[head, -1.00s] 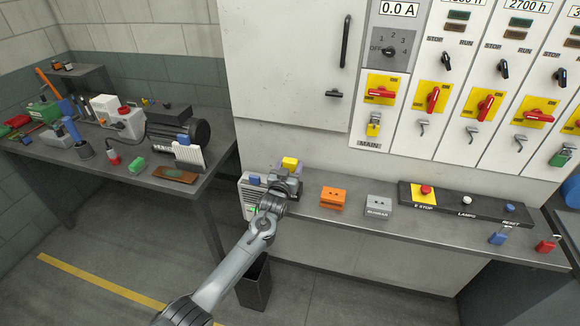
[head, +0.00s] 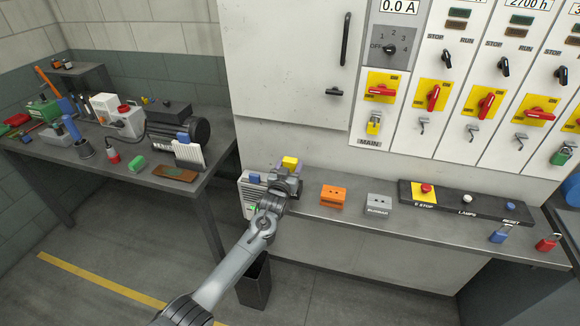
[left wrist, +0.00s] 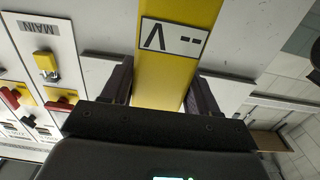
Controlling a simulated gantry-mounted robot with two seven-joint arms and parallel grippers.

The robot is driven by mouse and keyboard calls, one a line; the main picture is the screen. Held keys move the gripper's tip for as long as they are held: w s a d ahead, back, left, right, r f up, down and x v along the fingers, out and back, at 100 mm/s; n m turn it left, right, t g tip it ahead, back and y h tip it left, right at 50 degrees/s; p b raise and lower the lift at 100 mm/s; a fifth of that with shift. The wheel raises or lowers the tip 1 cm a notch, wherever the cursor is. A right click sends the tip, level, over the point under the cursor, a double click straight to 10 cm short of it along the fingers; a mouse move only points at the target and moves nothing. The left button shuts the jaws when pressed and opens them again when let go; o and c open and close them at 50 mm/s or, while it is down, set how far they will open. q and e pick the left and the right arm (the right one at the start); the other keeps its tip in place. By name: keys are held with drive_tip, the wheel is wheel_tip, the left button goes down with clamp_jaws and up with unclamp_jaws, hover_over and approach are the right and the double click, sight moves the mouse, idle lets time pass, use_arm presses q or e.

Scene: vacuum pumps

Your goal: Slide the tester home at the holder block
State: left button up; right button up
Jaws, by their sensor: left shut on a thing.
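The yellow tester (head: 290,162) stands at the left end of the grey shelf, mostly hidden behind my gripper in the head view. In the left wrist view the tester (left wrist: 178,60) fills the space between the fingers and shows a white label with a V mark. My left gripper (head: 287,180) is shut on it. A holder block cannot be made out for certain; the place under the tester is hidden by my gripper, so I cannot tell how it sits there. My right gripper is not in view.
An orange two-hole block (head: 333,197) and a grey block labelled BUSBAR (head: 378,205) stand right of my gripper on the shelf (head: 310,212). The black E-stop panel (head: 450,205) is farther right. The cabinet wall rises close behind.

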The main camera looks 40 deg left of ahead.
use_arm(q)
drive_tip(key=shift+f, duration=0.1)
drive_tip(key=o, duration=1.5)
drive_tip(key=shift+s+d, duration=0.25)
drive_tip(key=shift+s, duration=0.3)
drive_tip(key=p+v, duration=0.1)
drive_tip(key=v, duration=0.8)
drive_tip(key=shift+s+d, duration=0.1)
drive_tip(key=shift+s, duration=0.25)
